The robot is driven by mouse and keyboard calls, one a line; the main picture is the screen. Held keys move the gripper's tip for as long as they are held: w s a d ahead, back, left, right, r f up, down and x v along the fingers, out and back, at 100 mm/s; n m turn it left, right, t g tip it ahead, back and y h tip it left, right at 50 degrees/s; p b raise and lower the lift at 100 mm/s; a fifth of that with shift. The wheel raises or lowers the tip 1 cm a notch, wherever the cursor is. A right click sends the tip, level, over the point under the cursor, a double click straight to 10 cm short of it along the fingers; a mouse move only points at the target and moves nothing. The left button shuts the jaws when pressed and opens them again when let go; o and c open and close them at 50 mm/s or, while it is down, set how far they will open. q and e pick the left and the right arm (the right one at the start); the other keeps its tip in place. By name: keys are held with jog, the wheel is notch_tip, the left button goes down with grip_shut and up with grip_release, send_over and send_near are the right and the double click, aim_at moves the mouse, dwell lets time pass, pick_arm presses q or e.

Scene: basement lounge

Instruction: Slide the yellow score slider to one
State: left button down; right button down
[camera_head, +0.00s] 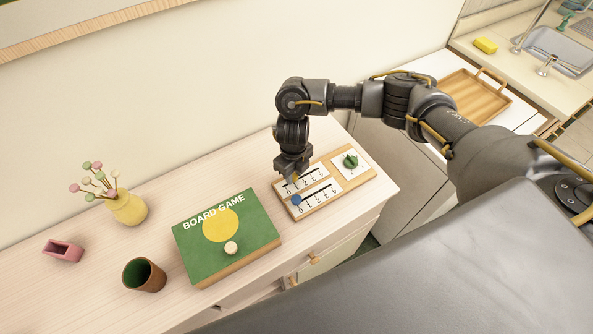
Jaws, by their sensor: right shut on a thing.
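The wooden score board (337,174) lies on the dresser, with two white scales numbered 0 to 4. My right gripper (294,177) points down at the left part of the upper scale (312,177). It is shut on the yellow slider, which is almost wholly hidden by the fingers. Its exact mark cannot be read, but it is near the low end of the scale. The blue slider (297,200) sits at the 0 end of the lower scale. My left gripper is not in view.
A green dial (350,161) is at the board's right end. The green board game box (227,238) lies close to its left. A brown cup (144,275), pink holder (63,251) and yellow vase (126,206) stand further left. A wooden tray (468,97) is at upper right.

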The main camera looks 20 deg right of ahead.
aim_at(294, 177)
jog(key=c, duration=1.1)
grip_release()
notch_tip(294, 177, up, 11)
jog(key=shift+b, duration=0.3)
jog(key=shift+f, duration=0.1)
